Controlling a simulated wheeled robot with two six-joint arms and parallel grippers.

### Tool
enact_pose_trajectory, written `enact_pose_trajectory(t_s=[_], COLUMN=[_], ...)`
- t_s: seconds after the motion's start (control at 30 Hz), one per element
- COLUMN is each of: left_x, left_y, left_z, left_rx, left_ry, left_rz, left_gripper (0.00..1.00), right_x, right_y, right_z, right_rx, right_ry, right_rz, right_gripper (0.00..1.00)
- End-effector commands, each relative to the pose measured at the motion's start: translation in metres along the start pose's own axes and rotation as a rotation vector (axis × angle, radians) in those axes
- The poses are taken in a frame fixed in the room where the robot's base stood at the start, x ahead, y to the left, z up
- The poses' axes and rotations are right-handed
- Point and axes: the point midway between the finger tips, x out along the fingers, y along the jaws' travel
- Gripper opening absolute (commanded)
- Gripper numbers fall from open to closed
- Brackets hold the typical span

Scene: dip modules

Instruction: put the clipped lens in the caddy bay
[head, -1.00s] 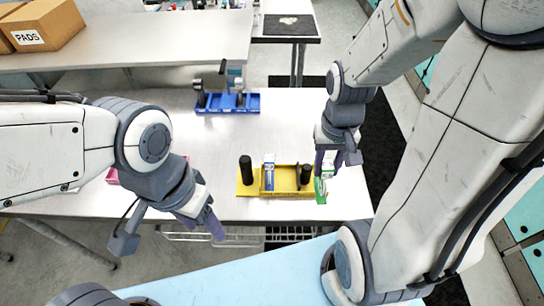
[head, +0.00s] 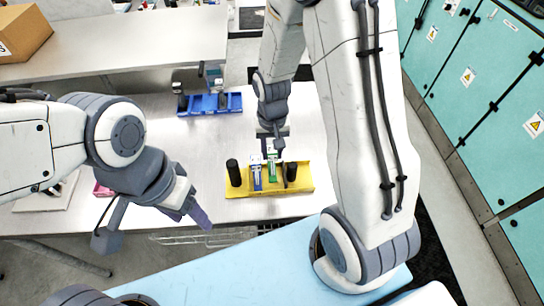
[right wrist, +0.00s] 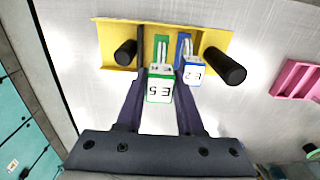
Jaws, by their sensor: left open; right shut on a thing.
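A green-and-white piece marked E5 (right wrist: 159,90) is between the fingers of my right gripper (right wrist: 160,100), which is shut on it. In the head view this green piece (head: 272,168) stands over or in the middle of the yellow caddy (head: 303,178); I cannot tell whether it touches the bottom. A blue-and-white piece marked E2 (right wrist: 193,73) stands in the caddy right beside it. My right gripper also shows in the head view (head: 271,148), above the caddy. My left gripper (head: 155,228) is open and empty, at the table's front left.
Two black cylinders (head: 233,172) (head: 291,172) stand in the caddy on either side of the pieces. A blue caddy (head: 210,104) with dark parts sits further back. A pink tray (right wrist: 297,80) lies off to one side. The table between the caddies is clear.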

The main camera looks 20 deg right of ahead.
Motion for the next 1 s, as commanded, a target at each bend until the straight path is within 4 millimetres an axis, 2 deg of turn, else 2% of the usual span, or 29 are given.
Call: enact_pose_trajectory(t_s=[0.33, 0.83, 0.87, 1.0], left_x=[-0.014, -0.008, -0.009, -0.01], left_y=[0.001, 0.001, 0.001, 0.001], left_z=[-0.001, -0.001, -0.001, -0.001], left_rx=[0.002, 0.002, 0.001, 0.001], left_ry=[0.0, 0.0, 0.0, 0.0], left_rz=[0.0, 0.0, 0.0, 0.0], left_gripper=[0.59, 0.59, 0.59, 0.59], right_x=[0.036, 0.047, 0.045, 0.045], right_y=[0.0, 0.0, 0.0, 0.0], right_z=[0.001, 0.0, 0.0, 0.0], right_rx=[0.0, -0.001, -0.001, -0.001], right_ry=[-0.003, 0.0, 0.0, 0.0], right_rz=[0.001, 0.0, 0.0, 0.0], right_gripper=[0.0, 0.0, 0.48, 0.49])
